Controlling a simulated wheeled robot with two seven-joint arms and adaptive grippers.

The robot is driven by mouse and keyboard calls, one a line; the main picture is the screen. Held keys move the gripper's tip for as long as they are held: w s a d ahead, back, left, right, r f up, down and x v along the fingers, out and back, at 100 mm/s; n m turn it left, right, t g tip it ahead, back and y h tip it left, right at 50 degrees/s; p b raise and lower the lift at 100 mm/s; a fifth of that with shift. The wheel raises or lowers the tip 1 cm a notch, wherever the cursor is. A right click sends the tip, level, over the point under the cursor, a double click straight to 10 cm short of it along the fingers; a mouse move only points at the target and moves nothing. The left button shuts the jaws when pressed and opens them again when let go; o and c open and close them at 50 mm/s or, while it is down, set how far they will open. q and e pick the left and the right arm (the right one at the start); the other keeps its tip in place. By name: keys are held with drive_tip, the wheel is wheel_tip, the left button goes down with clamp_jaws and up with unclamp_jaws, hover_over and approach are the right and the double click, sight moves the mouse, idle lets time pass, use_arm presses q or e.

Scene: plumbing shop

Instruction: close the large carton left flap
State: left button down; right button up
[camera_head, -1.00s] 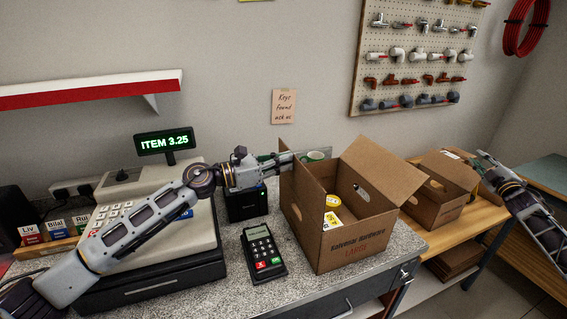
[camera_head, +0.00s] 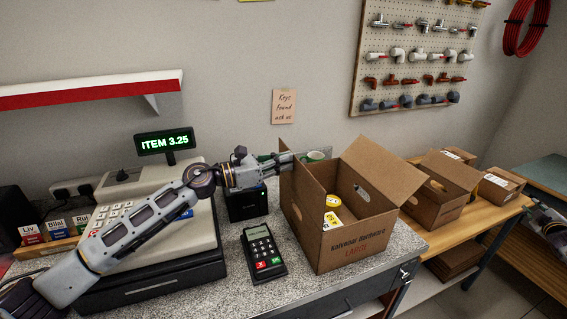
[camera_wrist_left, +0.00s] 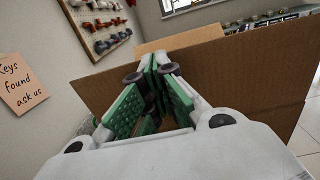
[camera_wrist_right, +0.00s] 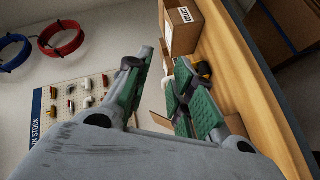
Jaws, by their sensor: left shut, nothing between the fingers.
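The large carton (camera_head: 362,240) stands on the counter with its top open. Its right flap (camera_head: 384,170) leans outward and up. Its left flap (camera_head: 304,192) stands about upright on the register side. My left gripper (camera_head: 286,160) is shut and empty, at the top of that flap near the back corner. In the left wrist view, the closed green fingers (camera_wrist_left: 152,65) are in front of a broad brown cardboard panel (camera_wrist_left: 235,70); I cannot tell if they touch it. My right gripper (camera_wrist_right: 158,85) is open and empty, away from the large carton; mostly cut off in the head view.
A yellow-labelled item (camera_head: 333,202) sits inside the carton. A card terminal (camera_head: 262,252) and a cash register (camera_head: 150,235) stand to the left. A smaller open carton (camera_head: 437,205) and a closed box (camera_head: 500,185) are on the wooden bench at right.

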drive_tip(key=s+a+f+g+y, duration=0.1)
drive_tip(key=s+a+f, duration=0.15)
drive_tip(key=f, duration=0.65)
drive_tip(key=s+a+f+m+g, duration=0.15)
drive_tip(key=a+f, duration=0.25)
drive_tip(key=f, duration=0.5)
drive_tip(key=s+a+f+g+y, duration=0.1)
drive_tip(key=s+a+f, duration=0.25)
drive_tip(key=f, duration=0.55)
drive_tip(key=s+a+f+g+y, duration=0.1)
drive_tip(key=s+a+f, duration=0.55)
drive_tip(key=f, duration=0.45)
drive_tip(key=s+a+f+g+y, duration=0.1)
drive_tip(key=s+a+f+g, duration=0.1)
drive_tip(key=s+a+f, duration=0.5)
drive_tip(key=s+a+f+m+g+y, duration=0.1)
drive_tip(key=s+a+f, duration=0.6)
drive_tip(key=a+f, duration=0.2)
drive_tip(key=s+a+f+m+g+y, duration=0.1)
drive_tip(key=s+a+f+g, duration=0.1)
drive_tip(key=s+a+f, duration=0.55)
drive_tip(key=s+a+f+g+y, duration=0.1)
drive_tip(key=s+a+f, duration=0.2)
drive_tip(key=s+a, duration=0.5)
drive_tip(key=s+a+f+g+y, duration=0.1)
drive_tip(key=s+a+f, duration=0.3)
drive_tip(key=s+a, duration=0.4)
drive_tip(key=a, duration=0.6)
drive_tip(key=shift+s+g, duration=0.15)
drive_tip(key=shift+g, duration=0.2)
